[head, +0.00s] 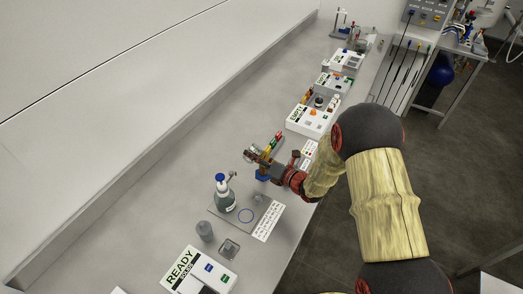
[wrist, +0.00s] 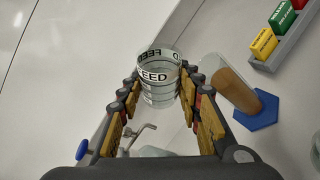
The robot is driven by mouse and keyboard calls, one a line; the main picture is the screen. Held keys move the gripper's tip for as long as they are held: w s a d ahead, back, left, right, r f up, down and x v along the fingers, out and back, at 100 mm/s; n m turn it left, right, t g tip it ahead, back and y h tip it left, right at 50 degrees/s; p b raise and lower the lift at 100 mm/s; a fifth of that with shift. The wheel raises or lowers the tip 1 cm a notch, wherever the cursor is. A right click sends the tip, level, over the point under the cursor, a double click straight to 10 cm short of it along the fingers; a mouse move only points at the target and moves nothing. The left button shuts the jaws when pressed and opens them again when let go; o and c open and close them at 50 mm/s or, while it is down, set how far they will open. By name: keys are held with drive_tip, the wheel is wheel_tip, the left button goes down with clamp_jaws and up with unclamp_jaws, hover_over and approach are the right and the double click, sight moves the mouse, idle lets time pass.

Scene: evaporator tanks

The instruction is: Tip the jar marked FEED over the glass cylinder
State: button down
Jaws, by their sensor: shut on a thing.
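The clear jar marked FEED (wrist: 158,72) is between the fingers of my gripper (wrist: 160,92) in the wrist view, and the fingers are shut on it. The jar looks clear; I cannot tell what is in it or how far it is tilted. The glass cylinder (wrist: 230,88), brownish inside with a blue six-sided foot (wrist: 258,110), stands just right of the fingers. In the head view, my gripper (head: 262,158) is above the bench, close to the blue foot (head: 261,175); the jar is too small to make out there.
A blue-capped bottle (head: 223,193) stands on a grey plate left of my gripper. A grey cylinder (head: 205,231) and a box marked READY (head: 190,268) are nearer. A white box (head: 312,118) and other devices stand farther along the bench. The bench's left side is clear.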

drive_tip(key=shift+f+n+h+b, duration=0.4)
drive_tip(key=shift+f+n+b, duration=0.1)
drive_tip(key=shift+n+b, duration=0.55)
drive_tip(key=shift+w+d+f+n+h+b, duration=0.1)
drive_tip(key=shift+d+f+n+h+b, duration=0.15)
drive_tip(key=shift+n+b, duration=0.35)
drive_tip(key=shift+a, duration=0.1)
drive_tip(key=shift+f+n+h+b, duration=0.2)
drive_tip(key=shift+n+h+b, duration=0.05)
drive_tip(key=shift+b, duration=0.3)
drive_tip(key=shift+t, duration=0.3)
